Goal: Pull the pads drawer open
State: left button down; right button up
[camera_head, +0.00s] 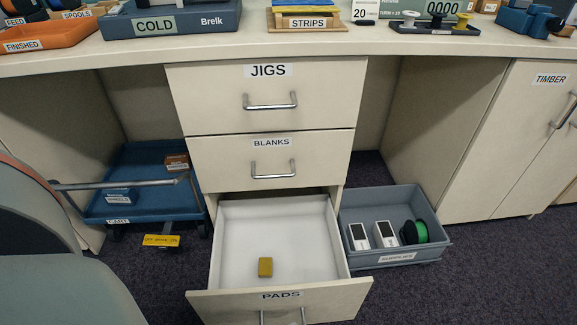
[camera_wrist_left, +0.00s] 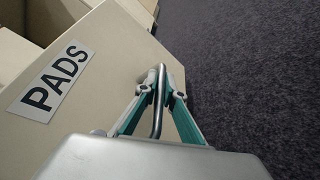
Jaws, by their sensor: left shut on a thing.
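The pads drawer (camera_head: 282,300) is the lowest of the stacked drawers and stands well out from the cabinet, its white inside showing. A small yellow block (camera_head: 265,267) lies on its floor near the front. The drawer's metal handle (camera_head: 283,318) is cut by the bottom edge of the head view. In the left wrist view the PADS label (camera_wrist_left: 52,82) is on the drawer front, and my left gripper (camera_wrist_left: 162,92) is shut on the bar handle (camera_wrist_left: 157,118). My left gripper is below the head view's edge. My right gripper is in neither view.
The jigs drawer (camera_head: 265,115) and blanks drawer (camera_head: 215,165) above are shut. A grey supplies crate (camera_head: 398,258) stands close on the right. A blue cart (camera_head: 140,208) with a metal bar is on the left. A grey-green chair (camera_head: 60,290) fills the lower left. Carpet is clear at lower right.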

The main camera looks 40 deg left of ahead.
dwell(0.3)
pick_arm(q)
jog(key=c, duration=2.2)
grip_release()
jog(key=shift+o, duration=0.2)
jog(key=shift+r, duration=0.1)
jog(key=shift+r, duration=4.9)
